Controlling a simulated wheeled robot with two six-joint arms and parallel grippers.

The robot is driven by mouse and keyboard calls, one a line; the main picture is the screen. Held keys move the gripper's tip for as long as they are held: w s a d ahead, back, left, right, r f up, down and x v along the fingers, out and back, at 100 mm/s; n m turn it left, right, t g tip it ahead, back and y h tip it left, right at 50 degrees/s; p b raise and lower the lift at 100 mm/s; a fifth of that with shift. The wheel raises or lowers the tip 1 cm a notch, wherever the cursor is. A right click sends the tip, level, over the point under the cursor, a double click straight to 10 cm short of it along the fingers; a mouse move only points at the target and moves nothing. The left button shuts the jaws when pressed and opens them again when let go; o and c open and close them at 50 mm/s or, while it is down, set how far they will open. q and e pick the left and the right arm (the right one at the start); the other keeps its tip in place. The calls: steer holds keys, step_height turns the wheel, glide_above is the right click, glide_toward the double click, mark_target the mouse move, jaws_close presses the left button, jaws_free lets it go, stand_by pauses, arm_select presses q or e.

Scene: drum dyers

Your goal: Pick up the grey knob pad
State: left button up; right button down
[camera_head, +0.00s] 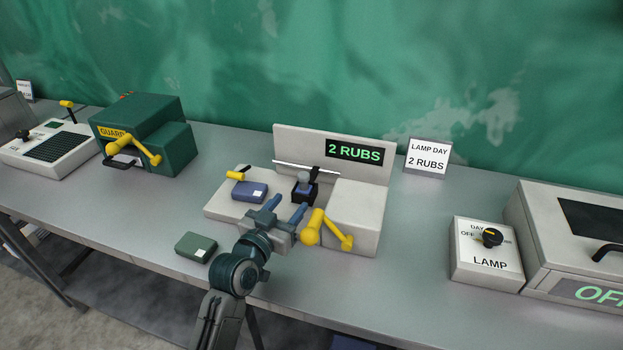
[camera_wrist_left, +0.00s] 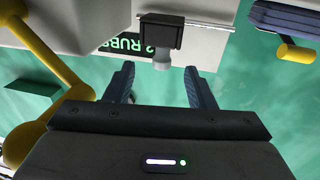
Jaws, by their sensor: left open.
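The grey knob (camera_head: 304,178) stands up from a black block-like holder (camera_head: 303,193) on the pale rubbing machine (camera_head: 230,206); I cannot tell where the pad itself ends and the holder begins. My left gripper (camera_head: 286,206) is open and empty, in front of the knob with its fingers pointing at it. In the left wrist view the knob (camera_wrist_left: 162,60) shows between the two fingertips (camera_wrist_left: 160,67), apart from both, with the black holder (camera_wrist_left: 160,38) behind it. My right gripper is not in view.
A yellow crank (camera_head: 325,232) stands close to the right of my left gripper. A blue pad (camera_head: 248,192) lies on the machine to the left, near a yellow handle (camera_head: 236,176). A green pad (camera_head: 195,246) lies at the table's front. A lamp switch box (camera_head: 486,265) stands right.

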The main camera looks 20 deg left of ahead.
mark_target(301, 184)
arm_select(q)
steer(key=w, duration=0.2)
steer(key=w+d+p, duration=0.1)
steer(key=w, duration=0.2)
steer(key=shift+w+r, duration=0.1)
steer(key=shift+r, duration=0.1)
steer(key=shift+w, duration=0.3)
steer(key=shift+w+d+r+p, duration=0.1)
steer(key=shift+w+p, duration=0.25)
steer(key=shift+p, duration=0.1)
steer(key=w, duration=0.1)
steer(key=w+p, duration=0.1)
steer(key=w, duration=0.1)
steer(key=shift+w+d+r, duration=0.1)
steer(key=shift+w+d, duration=0.05)
steer(key=shift+w, duration=0.1)
steer(key=shift+w+d+p, duration=0.1)
steer(key=shift+w+p, duration=0.2)
steer(key=shift+w, duration=0.2)
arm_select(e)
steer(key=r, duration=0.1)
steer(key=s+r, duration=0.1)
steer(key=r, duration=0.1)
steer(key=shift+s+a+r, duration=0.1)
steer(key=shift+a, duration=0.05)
arm_select(q)
steer(key=c, duration=1)
